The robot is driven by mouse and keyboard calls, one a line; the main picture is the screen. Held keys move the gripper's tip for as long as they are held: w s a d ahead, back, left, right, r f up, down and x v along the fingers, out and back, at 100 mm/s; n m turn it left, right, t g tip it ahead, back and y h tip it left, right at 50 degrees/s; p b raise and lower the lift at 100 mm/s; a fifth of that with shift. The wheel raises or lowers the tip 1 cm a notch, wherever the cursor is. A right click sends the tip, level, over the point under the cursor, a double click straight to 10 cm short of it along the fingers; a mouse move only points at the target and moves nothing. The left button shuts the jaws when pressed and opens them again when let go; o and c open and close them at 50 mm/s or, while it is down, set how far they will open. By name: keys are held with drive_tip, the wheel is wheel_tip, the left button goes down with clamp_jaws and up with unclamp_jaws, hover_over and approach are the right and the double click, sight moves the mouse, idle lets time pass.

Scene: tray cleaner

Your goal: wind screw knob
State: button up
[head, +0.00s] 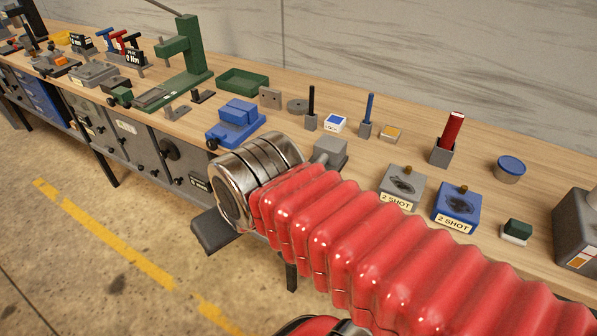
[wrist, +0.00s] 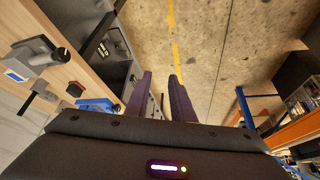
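It is unclear which knob is the screw knob. In the head view, a grey block (head: 331,152) with a short grey round stub (head: 320,158) stands near the bench's front edge, partly behind my arm. A blue vise-like device (head: 236,123) with a dark round knob (head: 212,143) is to its left. In the wrist view, a grey block (wrist: 30,52) with a dark-ended cylinder (wrist: 48,58) is at upper left. My gripper (wrist: 160,75) is open and empty, its fingers pointing over the floor beyond the bench edge. The fingers are hidden in the head view.
Blue and grey "2 SHOT" boxes (head: 456,207) (head: 401,187), a red-handled tool (head: 450,135) and upright holders stand on the wooden bench (head: 300,95). A green press (head: 185,55) is farther left. Drawers line the bench front. The floor (head: 80,260) has yellow stripes.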

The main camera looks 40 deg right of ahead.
drive_tip(key=shift+w, duration=0.1)
idle(0.3)
drive_tip(key=w+d+m, duration=0.2)
drive_tip(key=d+m, duration=1.2)
drive_tip(key=m, duration=0.2)
drive_tip(key=w+d+m+g+y, duration=0.1)
drive_tip(key=w+d+m, duration=0.2)
drive_tip(key=d+m, duration=1.1)
drive_tip(key=shift+r+m+y, duration=0.3)
drive_tip(key=shift+r+m, duration=0.15)
drive_tip(key=shift+m, duration=0.65)
drive_tip(key=shift+f, duration=0.1)
drive_tip(key=x, duration=1.3)
drive_tip(key=shift+s+f, duration=0.1)
drive_tip(key=shift+f, duration=0.3)
